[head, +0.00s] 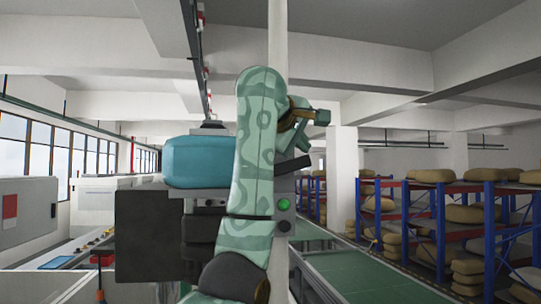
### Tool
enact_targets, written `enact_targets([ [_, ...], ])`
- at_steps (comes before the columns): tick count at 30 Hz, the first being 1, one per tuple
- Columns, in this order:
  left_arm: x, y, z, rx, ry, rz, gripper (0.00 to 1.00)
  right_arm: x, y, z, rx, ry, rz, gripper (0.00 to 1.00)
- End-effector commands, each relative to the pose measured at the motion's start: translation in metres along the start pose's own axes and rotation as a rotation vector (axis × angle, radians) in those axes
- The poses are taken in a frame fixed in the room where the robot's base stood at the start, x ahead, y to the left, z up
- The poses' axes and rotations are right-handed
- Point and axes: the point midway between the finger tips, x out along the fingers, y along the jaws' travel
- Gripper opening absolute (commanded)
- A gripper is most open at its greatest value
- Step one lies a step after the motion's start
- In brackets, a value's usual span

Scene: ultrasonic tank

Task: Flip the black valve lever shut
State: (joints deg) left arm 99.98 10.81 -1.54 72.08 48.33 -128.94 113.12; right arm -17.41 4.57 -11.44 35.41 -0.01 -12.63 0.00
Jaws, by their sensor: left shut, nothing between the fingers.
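A black slanted bar (290,165), which looks like the valve lever, shows just right of my raised green arm. It tilts up to the right above a grey control box (284,187) with a green button. My left gripper (303,142) is mostly behind or beside my arm, just above the bar. It is shut and empty. I cannot tell whether it touches the bar. My arm hides the bar's left end and the valve body. My right gripper is not in view.
A blue rounded block (200,161) and a black box (150,236) stand left of my arm. A green conveyor (355,278) runs at the lower right. Blue racks (490,235) with sacks stand farther right.

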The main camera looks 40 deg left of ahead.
Motion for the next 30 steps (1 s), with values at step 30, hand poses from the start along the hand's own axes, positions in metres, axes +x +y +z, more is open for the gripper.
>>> enact_targets([
  [30, 0.0117, -0.0019, 0.0111, 0.103, 0.001, -0.104, 0.0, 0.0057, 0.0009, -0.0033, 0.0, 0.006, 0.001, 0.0],
])
